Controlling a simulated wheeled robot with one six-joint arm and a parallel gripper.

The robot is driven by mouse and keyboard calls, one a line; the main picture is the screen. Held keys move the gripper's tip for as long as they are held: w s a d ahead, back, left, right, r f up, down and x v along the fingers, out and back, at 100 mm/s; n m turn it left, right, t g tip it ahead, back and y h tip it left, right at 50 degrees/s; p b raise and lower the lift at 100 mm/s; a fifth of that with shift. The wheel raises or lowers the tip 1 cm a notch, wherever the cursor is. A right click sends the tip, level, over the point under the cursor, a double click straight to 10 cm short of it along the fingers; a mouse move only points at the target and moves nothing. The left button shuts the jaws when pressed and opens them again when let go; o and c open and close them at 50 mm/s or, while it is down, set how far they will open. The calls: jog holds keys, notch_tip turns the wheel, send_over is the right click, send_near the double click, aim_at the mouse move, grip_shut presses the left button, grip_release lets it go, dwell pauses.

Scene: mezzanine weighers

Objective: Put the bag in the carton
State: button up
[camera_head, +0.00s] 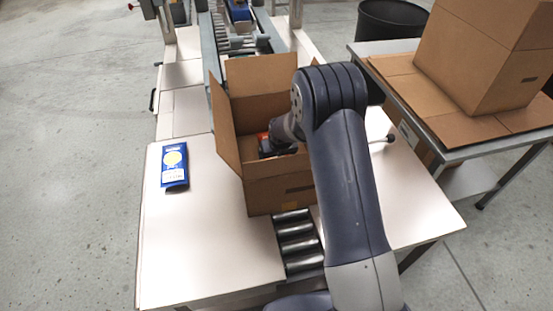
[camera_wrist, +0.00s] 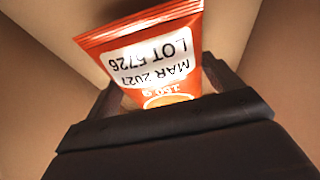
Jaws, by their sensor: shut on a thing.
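The open cardboard carton (camera_head: 281,190) stands on the rollers in the middle of the bench, flaps up. My gripper (camera_head: 275,146) reaches down into its mouth and is shut on an orange bag; only a small patch of orange shows in the head view. In the wrist view the orange bag (camera_wrist: 185,50) carries a white label with a lot number and date. It sits between the two fingers of my gripper (camera_wrist: 165,92), with brown carton walls around it. Whether the bag touches the carton floor is hidden.
Rollers (camera_head: 298,240) run in front of the carton. A large closed box (camera_head: 480,60) stands on the side table at right. The bench's front left is clear.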

jog(key=shift+f, duration=1.05)
jog(key=shift+f, duration=0.25)
jog(key=o, duration=1)
jog(key=shift+r, duration=0.1)
jog(key=shift+c, duration=0.2)
jog(key=shift+r, duration=0.35)
jog(key=v, duration=1.1)
jog(key=shift+s+d+r, duration=0.1)
jog(key=shift+r, duration=0.2)
